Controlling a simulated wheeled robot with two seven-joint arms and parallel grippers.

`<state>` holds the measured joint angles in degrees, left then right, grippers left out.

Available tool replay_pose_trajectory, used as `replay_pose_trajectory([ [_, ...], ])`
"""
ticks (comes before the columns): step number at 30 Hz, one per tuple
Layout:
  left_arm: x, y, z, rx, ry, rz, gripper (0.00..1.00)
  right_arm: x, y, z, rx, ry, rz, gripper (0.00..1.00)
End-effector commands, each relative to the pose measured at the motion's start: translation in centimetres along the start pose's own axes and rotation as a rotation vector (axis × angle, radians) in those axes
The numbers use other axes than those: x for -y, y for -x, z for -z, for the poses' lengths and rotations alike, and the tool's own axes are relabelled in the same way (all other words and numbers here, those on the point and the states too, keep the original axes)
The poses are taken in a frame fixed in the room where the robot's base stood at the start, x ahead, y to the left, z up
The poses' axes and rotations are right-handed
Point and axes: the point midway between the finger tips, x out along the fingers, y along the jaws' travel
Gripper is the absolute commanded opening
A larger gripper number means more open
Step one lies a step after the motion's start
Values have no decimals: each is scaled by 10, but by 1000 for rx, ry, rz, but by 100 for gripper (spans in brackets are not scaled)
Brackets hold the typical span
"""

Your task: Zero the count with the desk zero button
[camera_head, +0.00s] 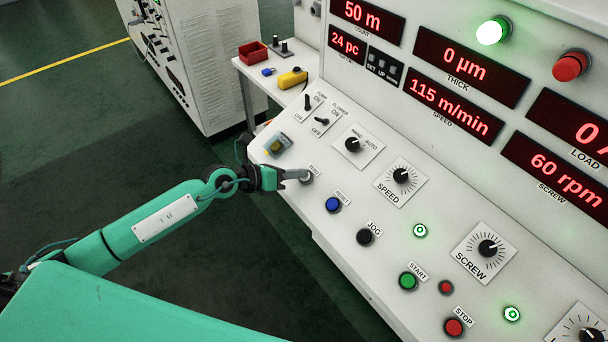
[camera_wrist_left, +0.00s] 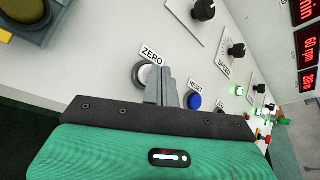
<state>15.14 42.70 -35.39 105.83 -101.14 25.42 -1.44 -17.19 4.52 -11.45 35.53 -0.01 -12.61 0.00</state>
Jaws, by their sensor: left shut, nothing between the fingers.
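The desk zero button, a pale button in a metal ring, sits under the ZERO label and shows in the left wrist view (camera_wrist_left: 141,76). In the head view it is mostly hidden behind the fingertips of my left gripper (camera_head: 301,175). The left gripper is shut and empty, and its fingertips are over the button, also in the left wrist view (camera_wrist_left: 164,78). I cannot tell whether they touch it or whether it is pressed. The COUNT display (camera_head: 362,17) reads 50 m. My right gripper is not in view.
The blue RESET button (camera_head: 333,205) is close beside the zero button. The black JOG button (camera_head: 365,237), green START button (camera_head: 408,281) and red STOP button (camera_head: 454,327) follow along the desk. A yellow-and-grey switch box (camera_head: 277,146) is on the far side.

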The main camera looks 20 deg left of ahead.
Motion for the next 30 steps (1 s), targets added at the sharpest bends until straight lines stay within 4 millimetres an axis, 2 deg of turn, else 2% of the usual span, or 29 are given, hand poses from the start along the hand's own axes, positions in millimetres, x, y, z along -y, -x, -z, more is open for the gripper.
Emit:
replay_pose_trajectory([
  [21,-3,-4,3,-1,0,-1,0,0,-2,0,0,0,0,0],
  [30,5,6,-5,-1,0,-1,0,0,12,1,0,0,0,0],
])
